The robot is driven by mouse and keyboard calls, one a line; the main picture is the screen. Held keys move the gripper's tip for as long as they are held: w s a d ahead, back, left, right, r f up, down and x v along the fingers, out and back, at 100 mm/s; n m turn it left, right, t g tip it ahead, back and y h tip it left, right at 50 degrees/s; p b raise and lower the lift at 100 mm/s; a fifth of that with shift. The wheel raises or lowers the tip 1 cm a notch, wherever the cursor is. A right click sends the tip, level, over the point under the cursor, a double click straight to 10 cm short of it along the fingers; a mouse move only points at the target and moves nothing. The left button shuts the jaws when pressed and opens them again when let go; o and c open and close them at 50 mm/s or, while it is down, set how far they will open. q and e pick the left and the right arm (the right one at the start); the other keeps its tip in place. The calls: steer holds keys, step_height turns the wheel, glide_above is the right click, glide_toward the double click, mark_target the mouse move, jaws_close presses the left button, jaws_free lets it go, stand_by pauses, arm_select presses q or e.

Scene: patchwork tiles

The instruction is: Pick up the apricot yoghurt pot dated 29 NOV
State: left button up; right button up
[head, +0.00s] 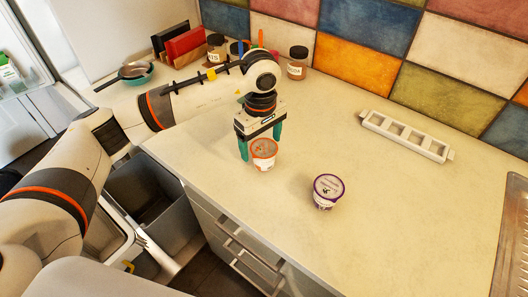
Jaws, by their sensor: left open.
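A yoghurt pot with an orange-rimmed lid (263,149) stands upright on the pale counter, near its front edge. A second pot with a purple lid (328,187) stands apart to the right. Print on both lids is too small to read, so no date can be told. My left gripper (261,143) comes down from above at the orange-lidded pot, with one green finger to its left and the other behind its right side. The jaws are open, and I cannot tell whether they touch the pot. My right gripper is not in view.
A white slotted rack (405,136) lies near the tiled wall. Jars (297,63), books (185,42) and a teal pan (135,72) stand at the back.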

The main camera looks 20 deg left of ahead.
mark_target(265, 148)
arm_select(q)
steer(key=f, duration=0.1)
steer(key=d+f+p, duration=0.1)
steer(key=f, duration=0.1)
steer(key=shift+f, duration=0.3)
steer(key=shift+w+f, duration=0.1)
steer(key=shift+f, duration=0.3)
steer(key=shift+a, duration=0.1)
steer(key=shift+c, duration=0.2)
